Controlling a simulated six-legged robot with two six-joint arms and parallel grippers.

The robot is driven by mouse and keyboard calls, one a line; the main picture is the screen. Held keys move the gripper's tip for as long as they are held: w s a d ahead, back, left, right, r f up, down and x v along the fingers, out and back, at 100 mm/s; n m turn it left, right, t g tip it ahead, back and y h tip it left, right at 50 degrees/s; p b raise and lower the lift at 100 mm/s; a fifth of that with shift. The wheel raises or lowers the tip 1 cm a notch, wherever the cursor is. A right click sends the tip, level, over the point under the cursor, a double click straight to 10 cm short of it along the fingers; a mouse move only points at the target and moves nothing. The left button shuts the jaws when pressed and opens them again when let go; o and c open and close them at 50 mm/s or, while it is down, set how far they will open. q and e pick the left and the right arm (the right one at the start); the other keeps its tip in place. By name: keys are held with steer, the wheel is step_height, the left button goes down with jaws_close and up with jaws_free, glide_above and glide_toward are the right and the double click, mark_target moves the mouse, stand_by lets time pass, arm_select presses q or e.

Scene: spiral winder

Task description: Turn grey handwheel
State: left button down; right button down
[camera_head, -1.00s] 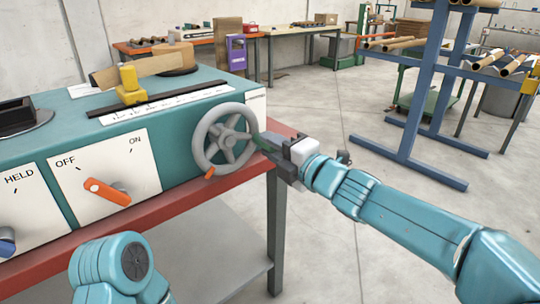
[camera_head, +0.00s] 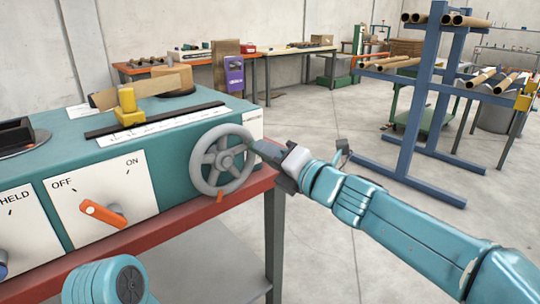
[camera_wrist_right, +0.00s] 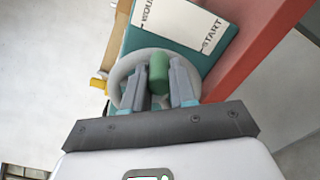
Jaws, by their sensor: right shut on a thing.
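The grey handwheel (camera_head: 209,181) stands on the right part of the teal machine's front, with an orange mark (camera_head: 220,195) at the bottom of its rim. My right gripper (camera_head: 260,150) is at the wheel's upper right rim. In the right wrist view, the right gripper (camera_wrist_right: 158,72) has its fingers on both sides of a green handle (camera_wrist_right: 158,80), with the grey rim (camera_wrist_right: 122,72) behind. It is shut on this handle, which is mostly hidden in the head view. My left gripper is out of view; only part of that arm shows at the lower left.
The teal machine (camera_head: 170,138) has an orange OFF/ON switch (camera_head: 103,214) left of the wheel and rests on a red-edged table (camera_head: 150,233). A yellow block (camera_head: 128,110) sits on top. A blue rack (camera_head: 415,120) stands at the right. Floor between is clear.

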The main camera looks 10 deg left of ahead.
steer(key=c, duration=0.9)
jaws_free()
steer(key=v, duration=1.6)
steer(key=shift+s, duration=0.15)
steer(key=shift+d, duration=0.15)
